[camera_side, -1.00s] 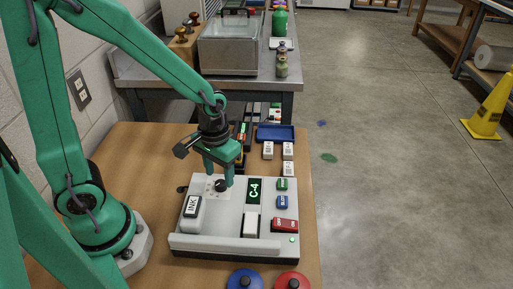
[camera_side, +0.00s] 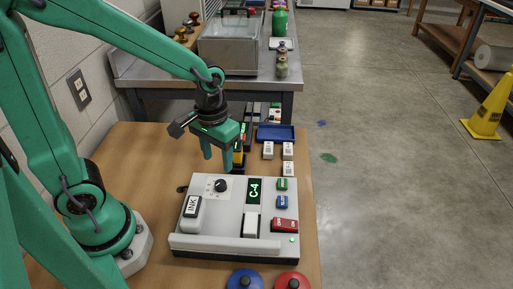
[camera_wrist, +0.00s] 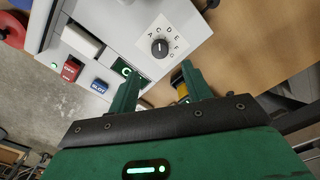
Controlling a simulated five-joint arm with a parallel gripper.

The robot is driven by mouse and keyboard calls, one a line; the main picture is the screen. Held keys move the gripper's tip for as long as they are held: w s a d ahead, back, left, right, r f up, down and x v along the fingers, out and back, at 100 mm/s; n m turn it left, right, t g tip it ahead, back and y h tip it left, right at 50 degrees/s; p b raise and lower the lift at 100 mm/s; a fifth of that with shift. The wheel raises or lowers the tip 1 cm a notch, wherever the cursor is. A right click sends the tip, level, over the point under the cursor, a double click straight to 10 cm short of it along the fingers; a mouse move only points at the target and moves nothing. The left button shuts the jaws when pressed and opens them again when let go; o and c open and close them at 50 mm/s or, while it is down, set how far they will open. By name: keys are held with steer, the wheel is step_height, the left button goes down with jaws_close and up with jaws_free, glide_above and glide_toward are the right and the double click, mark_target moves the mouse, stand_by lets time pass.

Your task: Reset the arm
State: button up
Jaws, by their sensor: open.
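My gripper (camera_side: 217,153) is open and empty. It hangs above the back edge of a light grey machine (camera_side: 182,243), clear of it. The machine has a black dial (camera_side: 221,186) on a lettered white plate, a lit green display (camera_side: 255,191) reading C-4, an INK block (camera_side: 192,206), green and blue buttons and a red switch (camera_side: 285,226). In the wrist view, my gripper's fingers (camera_wrist: 163,90) are spread apart, with the dial (camera_wrist: 159,47) beyond them, not between them.
Several white labelled blocks (camera_side: 268,150) and a blue tray (camera_side: 290,133) lie behind the machine. Blue (camera_side: 244,280) and red (camera_side: 293,282) round pieces are at the front. A metal bench (camera_side: 150,75) stands behind the wooden table (camera_side: 140,150). Bare table lies left of the machine.

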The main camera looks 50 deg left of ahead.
steer(key=s+a+r+m+t, duration=0.1)
steer(key=s+r+t, duration=0.1)
steer(key=r, duration=0.4)
steer(key=s+a+r+m+t, duration=0.1)
steer(key=s+a+r+t, duration=0.1)
steer(key=r, duration=0.4)
steer(key=shift+s+a+r+t, duration=0.15)
steer(key=shift+s+a+t, duration=0.1)
steer(key=shift+s+t, duration=0.65)
